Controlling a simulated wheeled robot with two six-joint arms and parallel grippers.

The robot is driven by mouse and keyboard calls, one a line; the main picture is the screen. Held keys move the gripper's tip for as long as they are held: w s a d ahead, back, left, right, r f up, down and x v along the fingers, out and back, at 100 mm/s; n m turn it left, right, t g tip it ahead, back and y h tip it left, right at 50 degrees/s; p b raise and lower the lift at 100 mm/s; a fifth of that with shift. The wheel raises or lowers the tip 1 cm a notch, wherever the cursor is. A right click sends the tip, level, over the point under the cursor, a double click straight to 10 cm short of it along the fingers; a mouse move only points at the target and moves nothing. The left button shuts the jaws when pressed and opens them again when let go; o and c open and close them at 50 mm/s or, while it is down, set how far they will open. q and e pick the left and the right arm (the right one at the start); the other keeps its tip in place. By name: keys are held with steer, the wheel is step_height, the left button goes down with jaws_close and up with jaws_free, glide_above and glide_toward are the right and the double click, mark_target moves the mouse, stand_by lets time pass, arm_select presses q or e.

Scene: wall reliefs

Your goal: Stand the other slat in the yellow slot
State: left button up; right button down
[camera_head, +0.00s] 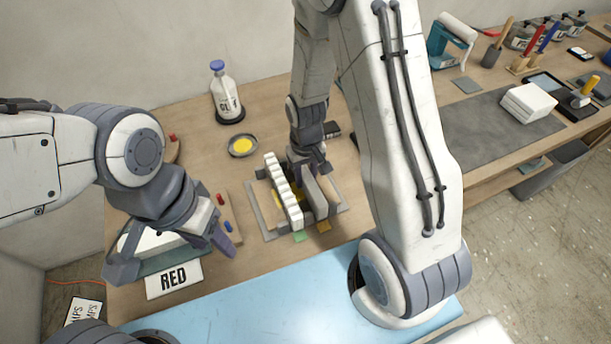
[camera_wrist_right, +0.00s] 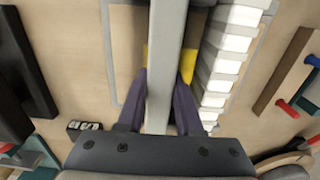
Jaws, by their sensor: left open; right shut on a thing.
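A grey slat (camera_head: 322,195) stands on edge at the middle of the bench, and it also shows in the right wrist view (camera_wrist_right: 167,60). My right gripper (camera_wrist_right: 168,82) is shut on it, one finger on each side. Yellow patches (camera_wrist_right: 187,66) show on both sides of the slat under the fingers. Whether its lower edge sits in the yellow slot is hidden. A white ridged slat (camera_head: 284,190) stands beside it on the left, near a green tab (camera_head: 299,236). My left gripper (camera_head: 172,256) is open at the left.
A bottle with a blue cap (camera_head: 227,95) and a yellow-filled dish (camera_head: 242,146) stand behind the slats. Red and blue pegs (camera_head: 227,226) are to the left. A light blue surface (camera_head: 260,295) in front is clear.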

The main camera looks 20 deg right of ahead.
mark_target(306, 174)
steer(key=shift+f, duration=0.35)
steer(key=shift+c, duration=2.4)
jaws_free()
step_height(306, 174, up, 11)
steer(key=shift+f+b, duration=0.2)
steer(key=shift+b, duration=0.25)
steer(key=s+a+r+n, duration=0.3)
steer(key=s+a, duration=0.3)
steer(key=s, duration=0.3)
steer(key=s+a+r+n+y, duration=0.1)
steer(key=s+a+r+n, duration=0.3)
steer(key=s, duration=0.5)
steer(key=a+r, duration=0.1)
steer(key=a, duration=0.1)
steer(key=shift+a, duration=0.3)
